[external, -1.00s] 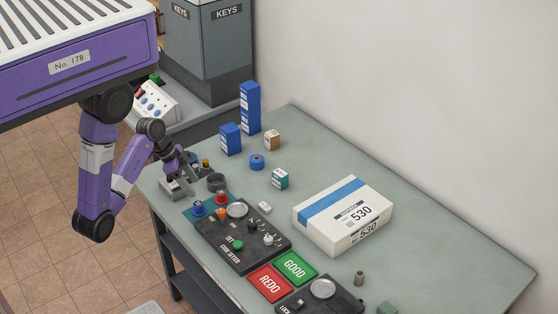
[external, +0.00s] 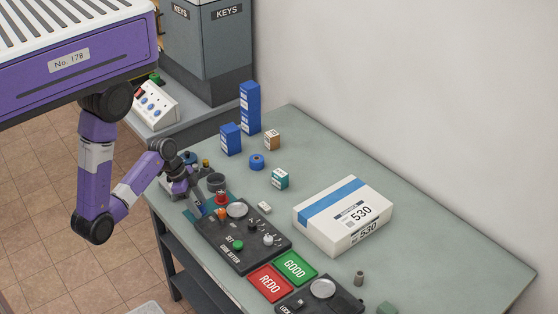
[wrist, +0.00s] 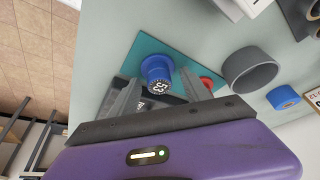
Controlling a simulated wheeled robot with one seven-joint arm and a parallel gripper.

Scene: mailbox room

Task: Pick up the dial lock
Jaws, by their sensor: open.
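A blue cylindrical dial lock (wrist: 156,70) with white numbers on its face stands on a teal mat (wrist: 136,58) in the wrist view. In the external view it is mostly hidden by my gripper (external: 195,203). In the wrist view my gripper (wrist: 160,88) is open, its two grey fingers on either side of the blue lock. I cannot tell whether they touch it. A similar red piece (external: 221,198) stands close by on the mat; it also shows in the wrist view (wrist: 207,82), partly hidden by a finger.
A dark grey ring-shaped cup (external: 216,182) stands just behind the mat. A black control panel (external: 262,252) lies in front of it on the green-grey table (external: 430,235). A white box (external: 343,215), blue boxes (external: 231,139) and a blue roll (external: 257,162) stand farther off.

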